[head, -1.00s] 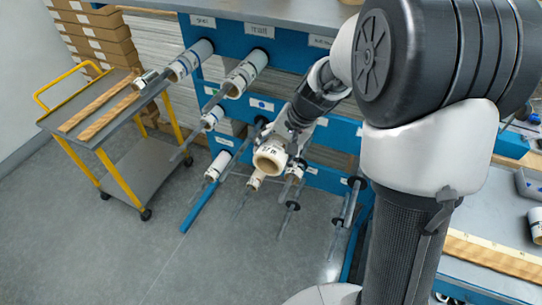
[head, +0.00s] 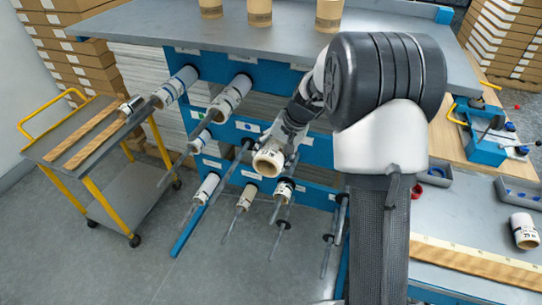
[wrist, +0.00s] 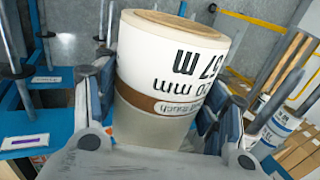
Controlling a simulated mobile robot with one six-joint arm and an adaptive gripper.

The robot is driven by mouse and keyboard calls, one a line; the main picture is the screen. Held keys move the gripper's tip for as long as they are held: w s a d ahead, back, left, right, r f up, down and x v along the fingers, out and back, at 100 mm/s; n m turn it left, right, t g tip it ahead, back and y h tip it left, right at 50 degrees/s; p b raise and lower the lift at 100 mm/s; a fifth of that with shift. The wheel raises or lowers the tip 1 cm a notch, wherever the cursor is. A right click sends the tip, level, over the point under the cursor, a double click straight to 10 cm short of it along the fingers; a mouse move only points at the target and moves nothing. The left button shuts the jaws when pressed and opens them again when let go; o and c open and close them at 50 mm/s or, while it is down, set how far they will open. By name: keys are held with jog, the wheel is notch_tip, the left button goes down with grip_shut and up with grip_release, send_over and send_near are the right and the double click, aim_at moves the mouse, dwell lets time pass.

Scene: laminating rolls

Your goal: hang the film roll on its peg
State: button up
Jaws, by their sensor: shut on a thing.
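The film roll is a white tube with black print and a brown band; it shows in the head view (head: 268,161) and fills the middle of the wrist view (wrist: 178,50). My gripper (head: 284,145) is shut around its outside, with one finger on each side in the wrist view (wrist: 165,110). The roll is in the air in front of the blue rack (head: 310,147), its open end facing the head camera. A bare peg (head: 235,165) of the middle rail sticks out to its left. I cannot tell which peg belongs to this roll.
Other rolls hang on the upper rail (head: 233,96), middle rail (head: 200,139) and lower rail (head: 207,188). Bare pegs (head: 328,255) stick out at lower right. A yellow-handled cart (head: 60,165) stands left. Floor in front is clear.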

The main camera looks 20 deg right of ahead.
dwell(0.3)
jog(key=o, duration=1.3)
jog(key=shift+s, duration=0.1)
